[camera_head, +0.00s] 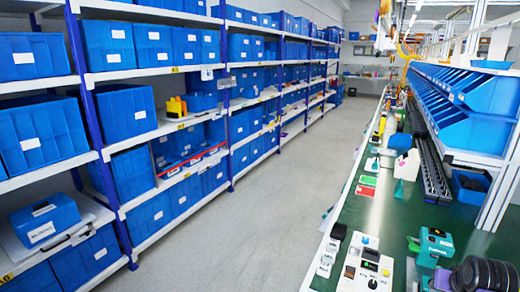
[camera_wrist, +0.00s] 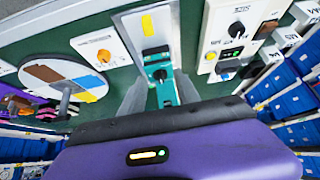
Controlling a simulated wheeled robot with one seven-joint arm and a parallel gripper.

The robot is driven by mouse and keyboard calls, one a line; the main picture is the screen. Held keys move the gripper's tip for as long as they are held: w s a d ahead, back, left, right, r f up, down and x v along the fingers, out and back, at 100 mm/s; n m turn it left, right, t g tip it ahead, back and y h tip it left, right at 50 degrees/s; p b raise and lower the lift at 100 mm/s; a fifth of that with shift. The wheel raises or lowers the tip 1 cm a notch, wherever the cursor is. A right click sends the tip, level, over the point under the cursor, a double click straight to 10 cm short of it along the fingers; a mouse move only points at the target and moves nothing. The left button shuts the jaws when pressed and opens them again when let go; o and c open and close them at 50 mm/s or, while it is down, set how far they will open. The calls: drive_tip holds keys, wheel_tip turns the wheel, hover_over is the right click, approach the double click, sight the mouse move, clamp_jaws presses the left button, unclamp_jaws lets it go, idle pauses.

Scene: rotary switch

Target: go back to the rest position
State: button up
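In the wrist view, a rotary switch (camera_wrist: 159,74) with a black knob sits on a teal and grey panel on the green bench. My gripper (camera_wrist: 160,92) shows as two grey fingers spread apart, one on each side of the teal part, with a gap between them. I see nothing held. The purple housing of my wrist fills the bottom of that view. I cannot tell from the wrist view whether the fingers touch the panel.
In the wrist view, a white panel with an orange knob (camera_wrist: 103,55) and a coloured disc (camera_wrist: 62,80) lie left; a white control box (camera_wrist: 236,35) lies right. In the head view, the green bench (camera_head: 345,222) runs along the right, shelves of blue bins left, with clear aisle floor (camera_head: 260,215) between.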

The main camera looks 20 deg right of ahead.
drive_tip(key=s+a+r+n+t+h, duration=0.1)
drive_tip(key=a+r+t+h, duration=0.3)
drive_tip(key=a, duration=0.7)
drive_tip(key=a+r+n+t+y, duration=0.15)
drive_tip(key=a+t, duration=0.35)
drive_tip(key=a, duration=0.6)
drive_tip(key=s+a+r+n+t+y, duration=0.1)
drive_tip(key=s+a+n+y, duration=0.6)
drive_tip(key=s+a, duration=1.6)
drive_tip(key=shift+s+r+y, duration=0.35)
drive_tip(key=shift+s+r, duration=0.35)
